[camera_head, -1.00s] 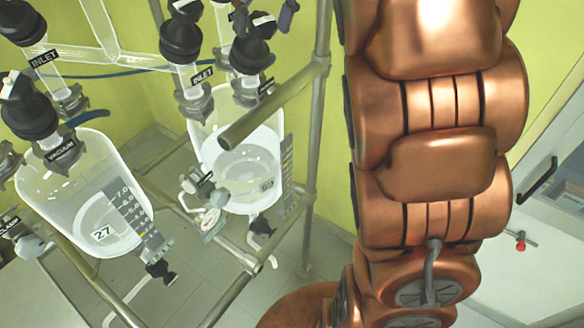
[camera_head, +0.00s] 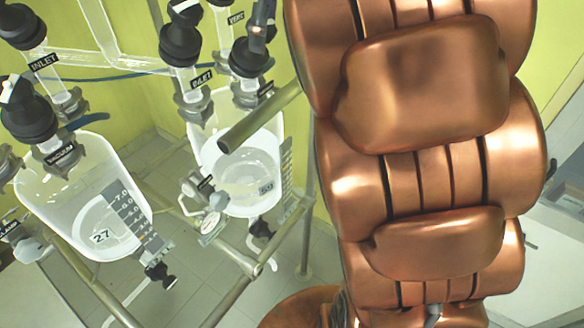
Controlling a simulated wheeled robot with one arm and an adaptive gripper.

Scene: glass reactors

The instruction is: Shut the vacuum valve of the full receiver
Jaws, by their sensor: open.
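Two clear receivers stand in a metal frame. The right receiver (camera_head: 211,158), tagged 59, has a liquid surface fairly high up. The left receiver (camera_head: 45,190), tagged 27, seems to hold less. On the right receiver, a black-capped valve (camera_head: 250,60) at the front right has a label too small to read; other valves there read INLET and VENT. The left receiver's valve (camera_head: 28,115) reads VACUUM and has a pale handle. A dark fingertip of my gripper (camera_head: 263,16) shows at the top edge, over the right receiver's front-right valve. Contact cannot be told; the rest is out of frame.
A metal rail (camera_head: 260,115) crosses in front of the right receiver, and an upright post (camera_head: 308,225) stands to its right. My copper arm covers the right half. A blue hose (camera_head: 100,72) runs behind the valves.

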